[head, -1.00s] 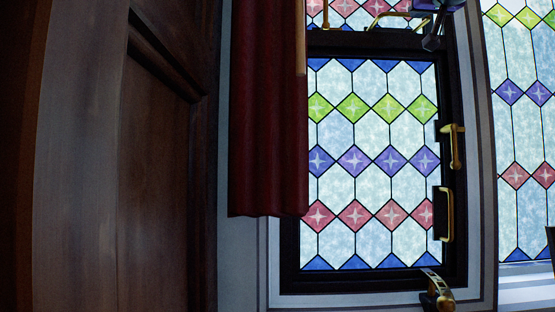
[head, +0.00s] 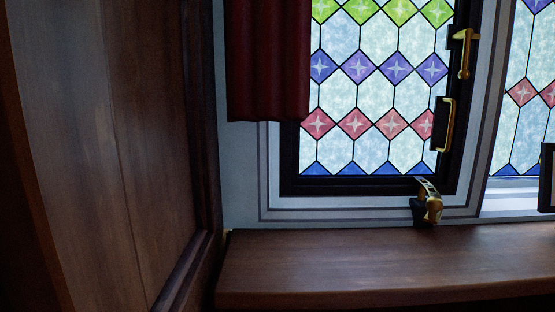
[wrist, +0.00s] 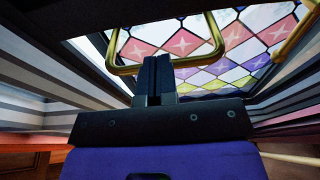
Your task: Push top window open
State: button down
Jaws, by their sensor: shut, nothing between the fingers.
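My gripper (wrist: 158,62) is shut and empty in the wrist view, its dark fingers pointing up at a stained-glass window. A brass handle (wrist: 118,68) loops around the fingertips' area in the picture; the fingers overlap its lower bar, and I cannot tell whether they touch it. The window's glass (wrist: 185,42) has red, purple and yellow-green diamonds in a dark frame. A second brass bar (wrist: 298,35) is at upper right. In the head view the lower stained-glass window (head: 355,90) shows, with its dark frame; the top window and my gripper are out of that view.
The lower window has brass handles (head: 465,55) (head: 446,125) on its right side and a brass latch (head: 430,208) at its base. A wooden ledge (head: 380,262) runs below. A red curtain (head: 268,65) hangs left, beside a dark wooden panel (head: 110,140).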

jog(key=shift+x, duration=2.25)
jog(key=shift+w+a+r, duration=0.1)
jog(key=shift+r, duration=0.25)
jog(key=w, duration=0.1)
jog(key=w+f, duration=0.1)
jog(key=w, duration=0.1)
jog(key=shift+w, duration=0.25)
jog(key=shift+w+f, duration=0.1)
jog(key=shift+w, duration=0.4)
jog(key=r+v, duration=0.2)
jog(key=v, duration=0.7)
jog(key=s+r+v, duration=0.1)
jog(key=r+v, duration=0.1)
jog(key=v, duration=0.8)
jog(key=shift+s+r, duration=0.35)
jog(key=shift+r, duration=0.1)
